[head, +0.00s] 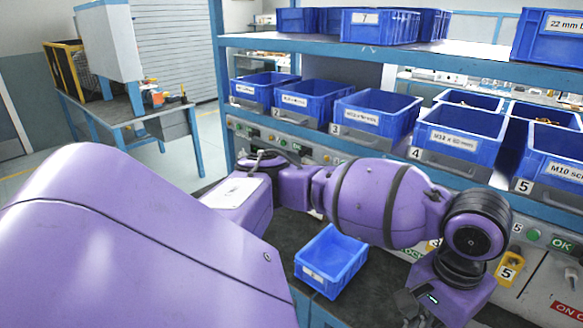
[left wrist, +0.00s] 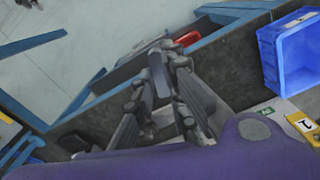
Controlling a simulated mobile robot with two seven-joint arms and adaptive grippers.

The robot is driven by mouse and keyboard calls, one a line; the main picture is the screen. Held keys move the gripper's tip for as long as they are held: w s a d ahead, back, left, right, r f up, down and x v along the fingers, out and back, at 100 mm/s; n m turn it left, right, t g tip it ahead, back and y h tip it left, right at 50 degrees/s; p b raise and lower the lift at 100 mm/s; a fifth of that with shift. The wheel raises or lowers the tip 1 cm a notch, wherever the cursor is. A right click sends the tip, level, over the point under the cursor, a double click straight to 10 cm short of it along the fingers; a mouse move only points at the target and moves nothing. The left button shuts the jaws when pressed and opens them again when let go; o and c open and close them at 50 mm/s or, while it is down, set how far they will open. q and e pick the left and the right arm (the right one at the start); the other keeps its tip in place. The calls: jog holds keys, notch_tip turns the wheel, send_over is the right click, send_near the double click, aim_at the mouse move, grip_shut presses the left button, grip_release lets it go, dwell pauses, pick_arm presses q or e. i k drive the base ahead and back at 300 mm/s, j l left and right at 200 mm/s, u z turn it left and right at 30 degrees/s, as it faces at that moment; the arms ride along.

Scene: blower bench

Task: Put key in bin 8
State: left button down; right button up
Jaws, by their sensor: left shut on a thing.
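My left gripper (head: 412,308) is at the lower right of the head view, at the end of my purple arm, with its fingers near the lower edge. In the left wrist view the gripper (left wrist: 166,65) is shut on a grey, bar-like piece, which looks like the key (left wrist: 159,78); the fingers hide part of it. A small blue bin (head: 331,260) stands on the bench left of the gripper, and also shows at the right of the left wrist view (left wrist: 292,55). Its label is too small to read. I cannot make out a number 8. My right gripper is not in view.
Blue bins numbered 3 (head: 375,113), 4 (head: 460,133) and others fill the sloping shelf. A bin marked 7 (head: 380,26) stands on the upper shelf. A red thing (left wrist: 187,39) lies beyond the fingertips. Dark bench top (head: 375,285) is bare beside the small bin.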

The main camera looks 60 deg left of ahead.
aim_at(332, 267)
jog(key=i+l+u, duration=0.1)
jog(key=u, duration=1.15)
jog(key=i+l, duration=0.25)
jog(key=i, duration=0.15)
jog(key=i+l, duration=0.25)
jog(key=i, duration=0.1)
